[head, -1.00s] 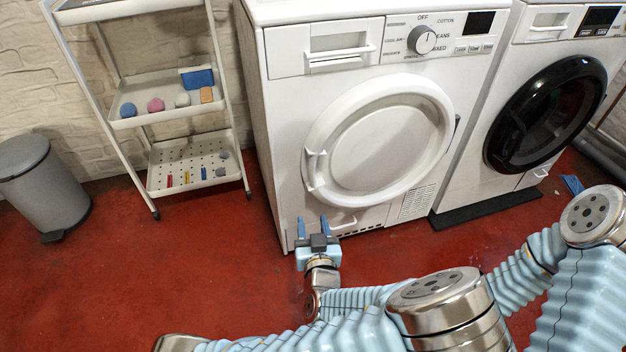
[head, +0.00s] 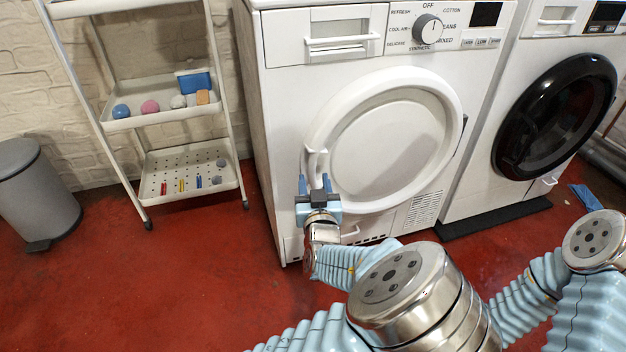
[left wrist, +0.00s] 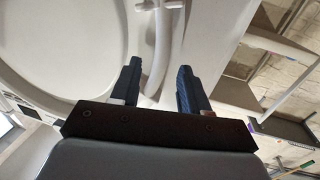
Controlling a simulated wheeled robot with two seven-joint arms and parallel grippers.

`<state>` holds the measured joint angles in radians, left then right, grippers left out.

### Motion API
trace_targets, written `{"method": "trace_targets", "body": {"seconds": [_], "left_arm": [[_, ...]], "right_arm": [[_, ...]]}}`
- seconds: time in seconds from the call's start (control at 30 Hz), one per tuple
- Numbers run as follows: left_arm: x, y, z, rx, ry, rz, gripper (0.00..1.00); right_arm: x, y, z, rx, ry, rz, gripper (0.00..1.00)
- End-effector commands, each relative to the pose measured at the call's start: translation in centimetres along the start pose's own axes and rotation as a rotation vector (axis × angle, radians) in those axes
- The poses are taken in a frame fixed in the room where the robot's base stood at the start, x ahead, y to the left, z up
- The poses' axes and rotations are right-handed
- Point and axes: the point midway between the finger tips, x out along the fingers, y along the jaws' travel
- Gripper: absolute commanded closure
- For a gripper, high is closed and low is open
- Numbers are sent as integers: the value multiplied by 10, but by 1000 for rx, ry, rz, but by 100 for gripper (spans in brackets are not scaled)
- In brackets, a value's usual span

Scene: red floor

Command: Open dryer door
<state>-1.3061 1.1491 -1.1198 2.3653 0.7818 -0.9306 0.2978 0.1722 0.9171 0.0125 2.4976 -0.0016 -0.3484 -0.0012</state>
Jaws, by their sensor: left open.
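The white dryer (head: 285,120) stands in the middle of the head view, with its round white door (head: 390,203) shut. The door handle (head: 317,165) is a white bar at the door's left edge. My left gripper (head: 315,184) is open at the lower part of this handle, one blue finger on each side of it in the picture. In the left wrist view, the handle (left wrist: 162,50) rises between and beyond the two fingertips (left wrist: 158,70). I cannot tell whether the fingers touch it. My right gripper is not in view.
A washer with a black round door (head: 553,117) stands to the right of the dryer. A white shelf cart (head: 150,205) with small items stands at the left, beside a grey bin (head: 40,195). The red floor (head: 170,285) in front is clear.

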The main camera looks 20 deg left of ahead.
Motion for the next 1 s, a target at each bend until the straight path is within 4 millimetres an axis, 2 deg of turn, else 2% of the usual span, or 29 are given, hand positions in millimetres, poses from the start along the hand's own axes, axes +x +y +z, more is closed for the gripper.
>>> {"method": "trace_targets", "body": {"seconds": [0.1, 0.2, 0.57, 0.83, 1.0], "left_arm": [[18, 0, 1, 0, 1, -1, 55], [27, 0, 1, 0, 0, -1, 55], [32, 0, 0, 1, -1, 0, 56], [31, 0, 0, 1, -1, 0, 98], [31, 0, 0, 0, -1, 0, 100]], "right_arm": [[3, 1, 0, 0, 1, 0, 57], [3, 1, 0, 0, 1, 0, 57], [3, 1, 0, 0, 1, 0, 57], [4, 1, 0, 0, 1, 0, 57], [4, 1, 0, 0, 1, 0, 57]]}}
